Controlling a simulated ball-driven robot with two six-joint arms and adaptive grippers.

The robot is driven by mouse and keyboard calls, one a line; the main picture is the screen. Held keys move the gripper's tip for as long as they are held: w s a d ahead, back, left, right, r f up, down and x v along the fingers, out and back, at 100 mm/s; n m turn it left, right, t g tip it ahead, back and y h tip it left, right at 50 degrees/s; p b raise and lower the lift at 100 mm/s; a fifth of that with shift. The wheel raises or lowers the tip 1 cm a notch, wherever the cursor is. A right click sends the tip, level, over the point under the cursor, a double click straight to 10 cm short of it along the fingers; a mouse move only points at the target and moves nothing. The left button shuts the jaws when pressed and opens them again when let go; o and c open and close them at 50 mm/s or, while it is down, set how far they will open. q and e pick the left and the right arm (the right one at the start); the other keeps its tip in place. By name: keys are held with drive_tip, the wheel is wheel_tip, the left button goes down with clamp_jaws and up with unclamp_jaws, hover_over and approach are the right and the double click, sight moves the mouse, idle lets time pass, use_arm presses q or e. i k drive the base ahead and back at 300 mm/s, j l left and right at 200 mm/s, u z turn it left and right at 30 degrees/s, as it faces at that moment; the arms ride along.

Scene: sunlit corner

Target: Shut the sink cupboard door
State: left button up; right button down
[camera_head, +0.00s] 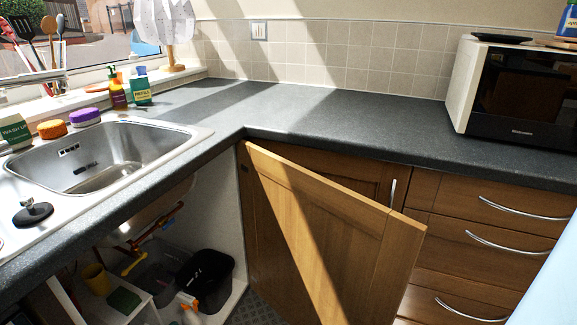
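The sink cupboard door (330,235) is a wooden panel that stands wide open, swung out from the corner to the right of the sink. Its free edge points toward me at the right, in front of the wooden drawers. The cupboard's inside (215,215) is in plain view under the sink, with pale walls and pipes. No handle shows on the side of the door that faces me. Neither of my grippers is in view.
A black bin (207,278), a yellow cup (97,279) and a green sponge (124,301) are inside the cupboard. The steel sink (110,155) is above. Drawers (490,215) with metal handles stand at right, under a microwave (515,90).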

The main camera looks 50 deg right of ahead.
sight(320, 251)
drive_tip(key=k+l, duration=0.5)
drive_tip(key=l, duration=0.15)
drive_tip(key=k+l, duration=0.55)
drive_tip(key=l, duration=0.15)
drive_tip(key=k+l, duration=0.5)
drive_tip(key=l, duration=0.15)
drive_tip(key=k+l, duration=0.1)
drive_tip(key=l, duration=0.35)
drive_tip(key=k+l, duration=0.1)
drive_tip(key=l, duration=0.35)
